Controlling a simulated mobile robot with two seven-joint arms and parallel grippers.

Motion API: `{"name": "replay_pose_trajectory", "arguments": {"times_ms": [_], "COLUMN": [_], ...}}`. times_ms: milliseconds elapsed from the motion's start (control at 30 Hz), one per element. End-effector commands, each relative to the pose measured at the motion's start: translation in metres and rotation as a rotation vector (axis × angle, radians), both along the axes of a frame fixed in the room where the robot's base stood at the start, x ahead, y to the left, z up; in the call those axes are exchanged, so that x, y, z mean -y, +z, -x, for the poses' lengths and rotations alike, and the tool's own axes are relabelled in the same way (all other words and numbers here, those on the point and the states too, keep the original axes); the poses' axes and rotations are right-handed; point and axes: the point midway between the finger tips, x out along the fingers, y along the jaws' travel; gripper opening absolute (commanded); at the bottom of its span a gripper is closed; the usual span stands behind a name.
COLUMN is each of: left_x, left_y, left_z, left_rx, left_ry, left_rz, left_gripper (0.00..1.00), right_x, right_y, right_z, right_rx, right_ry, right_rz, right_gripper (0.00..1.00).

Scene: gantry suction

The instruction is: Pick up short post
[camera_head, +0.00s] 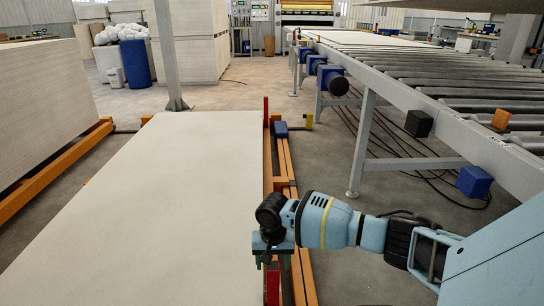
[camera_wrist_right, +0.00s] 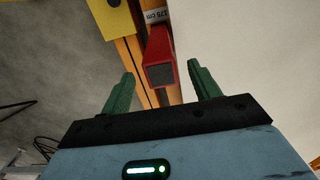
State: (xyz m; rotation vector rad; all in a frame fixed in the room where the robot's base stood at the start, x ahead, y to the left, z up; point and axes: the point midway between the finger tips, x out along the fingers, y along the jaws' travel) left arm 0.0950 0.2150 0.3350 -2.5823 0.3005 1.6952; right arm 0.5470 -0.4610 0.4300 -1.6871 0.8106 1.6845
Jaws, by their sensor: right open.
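A red post (camera_wrist_right: 158,45) with a dark square end face stands between the open green fingers of my right gripper (camera_wrist_right: 161,69) in the right wrist view. The fingers are apart from it, one on each side. In the head view my right gripper (camera_head: 272,256) points down above the red post (camera_head: 272,284) at the right edge of the large pale panel. The gripper hides the post's upper part. A second red post (camera_head: 266,112) stands at the far right corner of the panel. My left gripper is out of view.
The pale panel (camera_head: 150,210) fills the left middle, beside an orange rail frame (camera_head: 284,170). A roller conveyor (camera_head: 430,85) runs along the right. A yellow part (camera_wrist_right: 105,18) and a label reading 179 cm (camera_wrist_right: 156,15) lie near the post in the wrist view.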

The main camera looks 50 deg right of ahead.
Motion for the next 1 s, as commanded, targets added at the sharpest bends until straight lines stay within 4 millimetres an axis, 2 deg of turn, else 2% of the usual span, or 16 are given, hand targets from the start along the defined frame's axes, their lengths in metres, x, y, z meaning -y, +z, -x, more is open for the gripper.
{"name": "replay_pose_trajectory", "arguments": {"times_ms": [300, 600, 1000], "left_x": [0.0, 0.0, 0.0], "left_y": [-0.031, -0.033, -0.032], "left_z": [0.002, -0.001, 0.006], "left_rx": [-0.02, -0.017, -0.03], "left_ry": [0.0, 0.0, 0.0], "left_rz": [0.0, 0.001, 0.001], "left_gripper": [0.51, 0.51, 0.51], "right_x": [0.001, 0.001, 0.001], "right_y": [-0.044, -0.046, -0.046], "right_z": [-0.001, -0.002, -0.002], "right_rx": [-0.004, -0.001, -0.001], "right_ry": [0.001, 0.0, 0.001], "right_rz": [0.001, 0.001, 0.001], "right_gripper": [0.62, 0.62, 0.11]}}
